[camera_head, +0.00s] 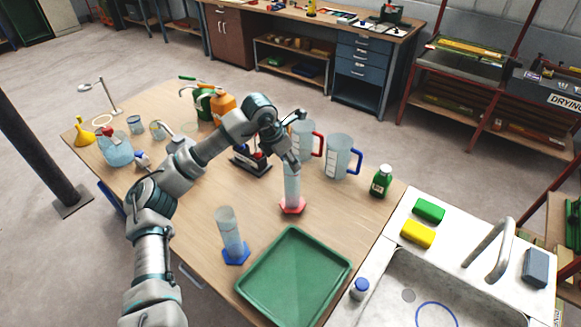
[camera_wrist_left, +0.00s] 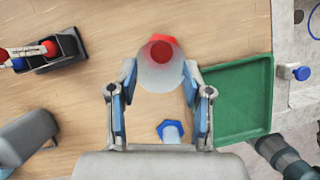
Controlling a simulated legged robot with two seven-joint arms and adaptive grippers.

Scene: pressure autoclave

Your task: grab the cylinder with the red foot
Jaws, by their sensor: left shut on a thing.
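The cylinder with the red foot (camera_head: 292,188) stands upright on the wooden table, behind the green tray. My left gripper (camera_head: 292,160) comes down from above and is shut on its upper part. In the left wrist view the clear cylinder (camera_wrist_left: 160,72) sits between the two fingertips (camera_wrist_left: 160,82), with its red foot showing beyond. A second cylinder, with a blue foot (camera_head: 232,240), stands apart to the front left; its blue foot also shows in the wrist view (camera_wrist_left: 171,130). My right gripper is not in view.
A green tray (camera_head: 252,283) lies in front. Jugs with a red handle (camera_head: 303,145) and a blue handle (camera_head: 338,157) and a green bottle (camera_head: 381,182) stand behind and right. A dark rack (camera_head: 250,166) is to the left. The sink (camera_head: 410,295) is at right.

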